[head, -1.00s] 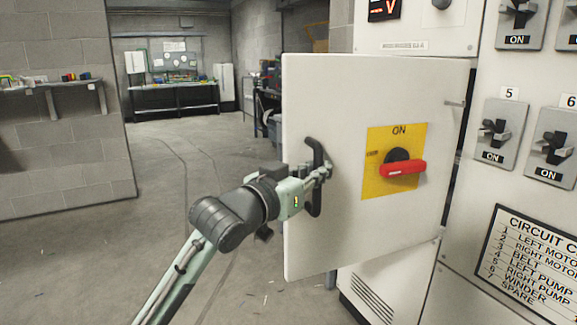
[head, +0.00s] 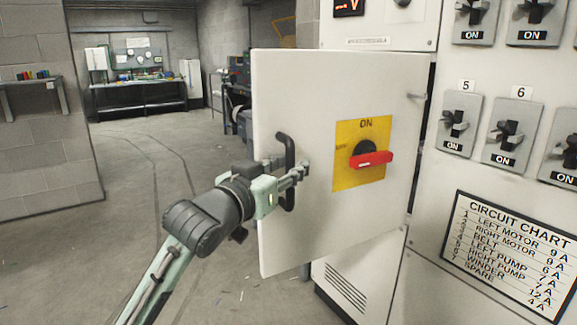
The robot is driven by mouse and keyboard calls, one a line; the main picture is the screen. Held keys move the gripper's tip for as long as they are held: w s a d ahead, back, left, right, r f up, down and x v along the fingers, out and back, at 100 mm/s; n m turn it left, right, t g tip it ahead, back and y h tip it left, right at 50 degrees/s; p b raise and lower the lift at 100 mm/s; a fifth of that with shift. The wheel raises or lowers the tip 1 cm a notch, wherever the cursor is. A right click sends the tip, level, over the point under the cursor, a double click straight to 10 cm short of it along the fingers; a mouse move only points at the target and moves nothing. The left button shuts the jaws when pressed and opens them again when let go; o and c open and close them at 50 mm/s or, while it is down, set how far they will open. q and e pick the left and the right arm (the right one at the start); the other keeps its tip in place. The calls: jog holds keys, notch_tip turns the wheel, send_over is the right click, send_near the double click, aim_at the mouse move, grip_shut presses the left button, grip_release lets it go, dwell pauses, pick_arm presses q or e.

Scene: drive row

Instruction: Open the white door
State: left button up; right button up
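The white door (head: 300,225) of the electrical cabinet stands ajar, swung out from the cabinet, with its hinge side on the right. A black vertical handle (head: 289,195) sits near its left edge. A yellow plate with a red rotary switch (head: 371,160), marked ON, is on its face. My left gripper (head: 293,172) is at the handle, its fingers on either side of the bar, and appears closed on it. The far finger is partly hidden by the handle. My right gripper is out of view.
The cabinet front (head: 425,240) is right of the door, with several grey breaker switches and a circuit chart (head: 510,255). The floor (head: 140,190) left of the door is open. A workbench (head: 140,95) stands far back and a wall shelf (head: 35,80) is at left.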

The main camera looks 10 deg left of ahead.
pick_arm(q)
jog(key=shift+s, duration=0.2)
jog(key=v, duration=0.7)
jog(key=shift+r, duration=0.1)
